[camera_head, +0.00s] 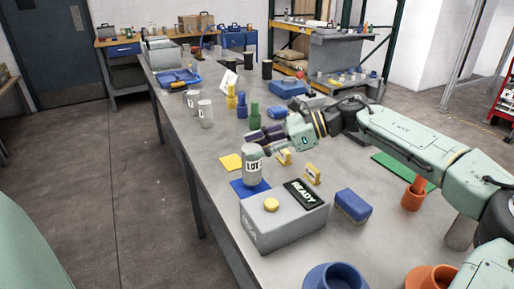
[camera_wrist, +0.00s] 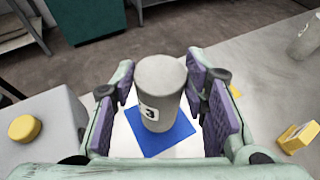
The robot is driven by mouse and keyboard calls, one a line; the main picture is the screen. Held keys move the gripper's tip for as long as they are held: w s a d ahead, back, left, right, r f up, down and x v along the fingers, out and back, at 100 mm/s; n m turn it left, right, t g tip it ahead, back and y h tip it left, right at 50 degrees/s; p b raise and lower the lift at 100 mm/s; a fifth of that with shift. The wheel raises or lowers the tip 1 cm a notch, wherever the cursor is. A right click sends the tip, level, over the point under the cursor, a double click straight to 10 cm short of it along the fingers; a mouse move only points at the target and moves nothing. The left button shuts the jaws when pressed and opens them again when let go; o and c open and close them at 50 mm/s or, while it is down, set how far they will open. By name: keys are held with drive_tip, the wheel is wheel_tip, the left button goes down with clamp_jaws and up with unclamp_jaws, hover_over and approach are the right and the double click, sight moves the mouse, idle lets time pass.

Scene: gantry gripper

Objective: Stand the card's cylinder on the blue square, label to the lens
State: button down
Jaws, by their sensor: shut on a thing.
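A grey box (camera_head: 280,228) with a yellow button and a "READY" display stands just in front of the square. Two more labelled cylinders (camera_head: 205,113) stand behind.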

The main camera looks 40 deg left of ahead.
drive_tip(key=shift+s+a+f, duration=0.1)
drive_tip(key=shift+f, duration=1.05)
drive_tip(key=c, duration=0.9)
unclamp_jaws()
drive_tip(key=shift+c, duration=0.2)
drive_tip(key=shift+r+p, duration=0.15)
drive_tip(key=shift+p, duration=0.15)
drive_tip(key=v, duration=1.2)
